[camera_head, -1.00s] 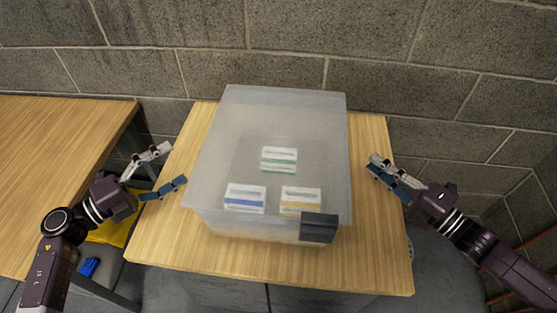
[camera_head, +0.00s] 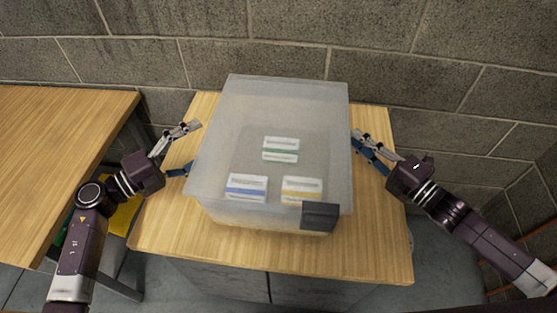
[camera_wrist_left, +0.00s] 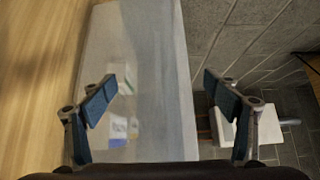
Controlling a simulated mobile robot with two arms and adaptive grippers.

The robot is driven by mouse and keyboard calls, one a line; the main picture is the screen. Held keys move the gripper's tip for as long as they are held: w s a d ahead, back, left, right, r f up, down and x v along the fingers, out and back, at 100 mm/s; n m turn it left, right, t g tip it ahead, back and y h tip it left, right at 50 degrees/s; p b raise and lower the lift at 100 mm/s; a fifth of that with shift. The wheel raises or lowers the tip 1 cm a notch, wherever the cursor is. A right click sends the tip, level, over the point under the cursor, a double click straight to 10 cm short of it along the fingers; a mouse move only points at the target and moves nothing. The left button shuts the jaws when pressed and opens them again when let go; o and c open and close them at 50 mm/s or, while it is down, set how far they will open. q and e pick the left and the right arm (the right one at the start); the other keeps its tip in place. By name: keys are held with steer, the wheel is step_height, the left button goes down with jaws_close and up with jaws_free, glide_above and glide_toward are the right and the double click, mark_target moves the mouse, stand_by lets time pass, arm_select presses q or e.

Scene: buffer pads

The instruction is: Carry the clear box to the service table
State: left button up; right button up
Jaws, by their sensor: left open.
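The clear box (camera_head: 225,125) stands on a small wooden table. It is translucent, with a dark label (camera_head: 320,215) at its front right corner. Inside lie small packs with a green (camera_head: 281,149), a blue (camera_head: 246,187) and a yellow (camera_head: 301,189) stripe. My left gripper (camera_head: 184,150) is open beside the box's left wall. In the left wrist view the box's edge shows between its spread fingers (camera_wrist_left: 165,94); I cannot tell whether they touch. My right gripper (camera_head: 356,140) is close to the right wall, its fingers apart, with contact unclear.
The small table (camera_head: 375,245) has bare wood around the box. Another wooden table (camera_head: 60,150) stands at the left, with a gap between them; something yellow (camera_head: 122,218) is low there. A grey block wall (camera_head: 400,50) rises close behind.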

arm_select(q)
steer(key=shift+w+d, duration=0.35)
steer(key=shift+d, duration=0.1)
steer(key=shift+c, duration=0.3)
